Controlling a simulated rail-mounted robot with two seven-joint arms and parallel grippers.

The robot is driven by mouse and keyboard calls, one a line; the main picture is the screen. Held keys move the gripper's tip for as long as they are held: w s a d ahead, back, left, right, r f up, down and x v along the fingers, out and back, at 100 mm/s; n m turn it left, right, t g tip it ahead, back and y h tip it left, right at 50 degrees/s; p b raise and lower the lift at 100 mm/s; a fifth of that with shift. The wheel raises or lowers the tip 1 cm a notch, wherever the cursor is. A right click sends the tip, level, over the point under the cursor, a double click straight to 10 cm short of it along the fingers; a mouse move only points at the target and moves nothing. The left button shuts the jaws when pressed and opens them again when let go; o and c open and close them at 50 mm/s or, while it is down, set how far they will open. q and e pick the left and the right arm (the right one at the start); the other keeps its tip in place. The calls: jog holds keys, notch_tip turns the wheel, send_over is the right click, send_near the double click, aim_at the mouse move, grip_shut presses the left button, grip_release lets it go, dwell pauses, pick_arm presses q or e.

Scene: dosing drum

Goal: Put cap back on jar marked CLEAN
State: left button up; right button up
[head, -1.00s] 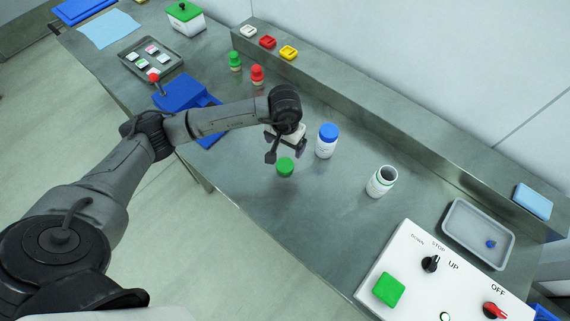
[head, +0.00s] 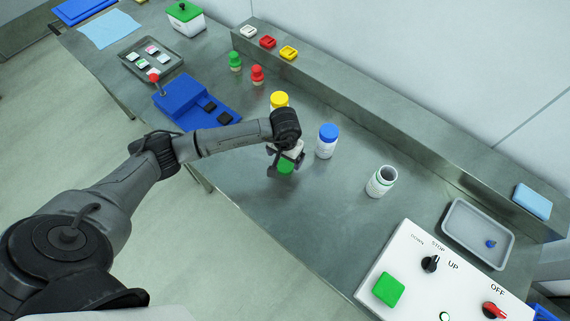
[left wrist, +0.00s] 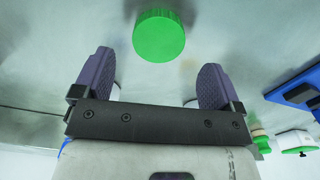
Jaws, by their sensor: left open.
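A green cap (head: 286,168) lies on the steel table, partly hidden by my left gripper (head: 285,163) in the head view. In the left wrist view the green cap (left wrist: 159,35) sits just beyond the gap between the fingers (left wrist: 156,65), near the middle. My left gripper is open and empty, just above the cap. An open white jar (head: 381,182) stands upright, uncapped, to the right of the cap. Its label is too small to read. My right gripper is not in view.
A blue-capped jar (head: 327,141) and a yellow-capped jar (head: 279,101) stand near my left gripper. A control panel (head: 425,285) and a grey tray (head: 460,235) are at the right. A blue fixture (head: 185,100) lies left. The table between cap and open jar is clear.

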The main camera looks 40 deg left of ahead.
aim_at(286, 164)
pick_arm(q)
jog(key=shift+d+f, duration=0.1)
jog(key=shift+f, duration=2.05)
jog(key=c, duration=1)
jog(key=shift+r, duration=0.1)
jog(key=shift+r, duration=0.6)
notch_tip(286, 164, up, 3)
jog(key=shift+f, duration=0.2)
jog(key=d+r, duration=0.2)
jog(key=d, duration=0.1)
jog(key=w+d+r, duration=0.1)
jog(key=d+r, duration=0.1)
jog(key=d, duration=0.2)
jog(key=w+d+r+b, duration=0.1)
jog(key=d+r, duration=0.2)
jog(key=d, duration=0.1)
jog(key=shift+d, duration=0.25)
